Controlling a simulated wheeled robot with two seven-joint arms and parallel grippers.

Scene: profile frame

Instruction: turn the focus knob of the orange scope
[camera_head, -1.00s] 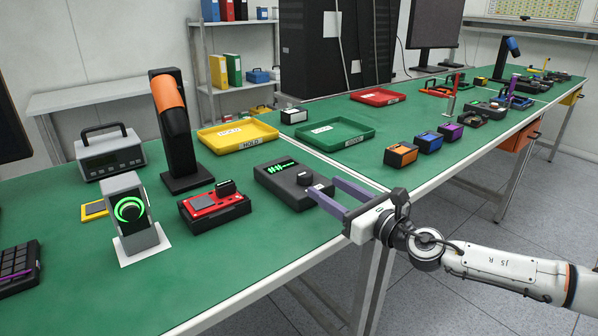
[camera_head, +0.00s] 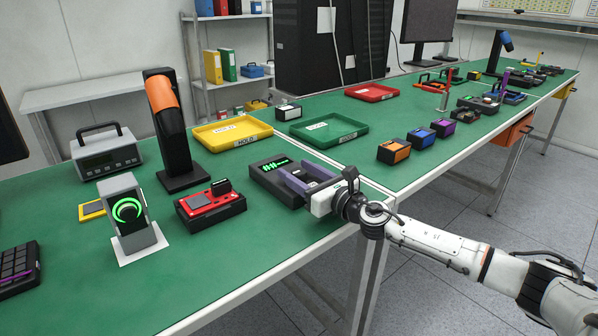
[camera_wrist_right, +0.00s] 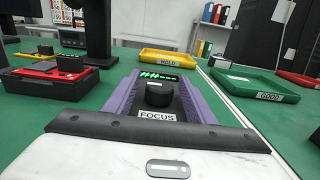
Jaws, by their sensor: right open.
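The orange scope (camera_head: 165,98), an orange tube on a black stand, stands on the green bench at the left. The dark focus box (camera_head: 268,183) with a green waveform screen lies to its right. Its black round knob (camera_wrist_right: 159,94) stands above a FOCUS label (camera_wrist_right: 157,116) in the right wrist view. My right gripper (camera_head: 293,171) is open over the box, its purple fingers on either side of the knob. I cannot tell whether they touch it. In the head view the fingers largely hide the knob. My left gripper is not in view.
A red device (camera_head: 211,202) sits left of the focus box. A grey stand with a green ring dial (camera_head: 128,211) is further left. Yellow (camera_head: 232,134) and green (camera_head: 330,134) trays lie behind. Small coloured boxes (camera_head: 394,151) stand to the right.

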